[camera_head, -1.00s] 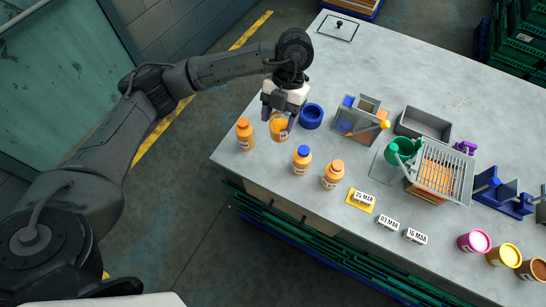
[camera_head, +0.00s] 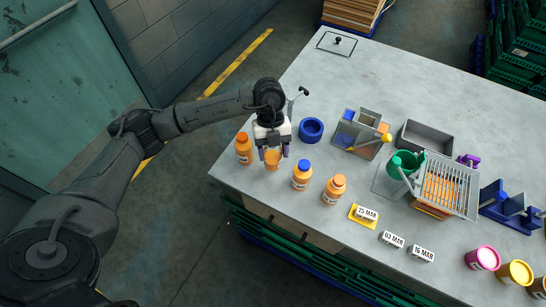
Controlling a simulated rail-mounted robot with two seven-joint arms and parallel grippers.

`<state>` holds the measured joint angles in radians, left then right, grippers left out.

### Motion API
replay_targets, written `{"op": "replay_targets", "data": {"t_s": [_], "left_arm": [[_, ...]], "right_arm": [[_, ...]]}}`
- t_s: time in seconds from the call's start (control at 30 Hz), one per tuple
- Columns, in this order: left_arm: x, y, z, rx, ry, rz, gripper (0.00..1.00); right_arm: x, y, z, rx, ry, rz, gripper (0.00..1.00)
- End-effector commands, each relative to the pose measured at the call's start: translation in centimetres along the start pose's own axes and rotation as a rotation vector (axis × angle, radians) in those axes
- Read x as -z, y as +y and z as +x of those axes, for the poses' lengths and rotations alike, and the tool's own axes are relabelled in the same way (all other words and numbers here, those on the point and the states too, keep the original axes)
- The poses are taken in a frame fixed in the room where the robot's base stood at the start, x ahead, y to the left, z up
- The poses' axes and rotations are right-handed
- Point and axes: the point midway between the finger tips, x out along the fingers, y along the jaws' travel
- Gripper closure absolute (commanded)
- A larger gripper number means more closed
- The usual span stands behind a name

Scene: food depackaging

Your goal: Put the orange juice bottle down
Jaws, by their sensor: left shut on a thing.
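My left gripper (camera_head: 272,152) reaches down over the left part of the table and is shut on an orange juice bottle (camera_head: 272,163). The bottle is upright between the fingers, its top partly hidden by the gripper. I cannot tell whether its base touches the table. Beside it on the left stands an orange-capped bottle (camera_head: 243,149). On its right stand a blue-capped bottle (camera_head: 302,175) and another orange-capped bottle (camera_head: 334,190). My right gripper is not in view.
A grey bin with compartments (camera_head: 361,132), a grey tray (camera_head: 426,137) and a slotted rack (camera_head: 446,187) stand farther right. Date blocks (camera_head: 366,214) and several tubs (camera_head: 483,258) line the front edge.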

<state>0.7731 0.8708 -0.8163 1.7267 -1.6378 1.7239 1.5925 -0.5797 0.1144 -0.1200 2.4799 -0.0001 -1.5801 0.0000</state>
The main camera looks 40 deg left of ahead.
Motion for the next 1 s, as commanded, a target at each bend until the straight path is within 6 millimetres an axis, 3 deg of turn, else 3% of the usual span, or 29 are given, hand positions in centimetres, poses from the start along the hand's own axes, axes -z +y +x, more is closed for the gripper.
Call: {"op": "replay_targets", "data": {"t_s": [0.3,0.7,0.73,1.0], "left_arm": [[-1.2,0.0,3.1,-0.002,0.001,0.000,0.76],[-1.5,0.0,3.5,-0.001,-0.001,0.001,0.76],[-1.5,0.0,3.5,-0.001,-0.001,0.000,0.40],[-1.4,0.0,3.5,-0.001,0.000,0.001,0.16]], "right_arm": [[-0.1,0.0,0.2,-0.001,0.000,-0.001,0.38],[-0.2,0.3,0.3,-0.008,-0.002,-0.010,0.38],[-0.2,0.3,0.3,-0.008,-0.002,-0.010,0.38],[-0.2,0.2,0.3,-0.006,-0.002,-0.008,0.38]]}}
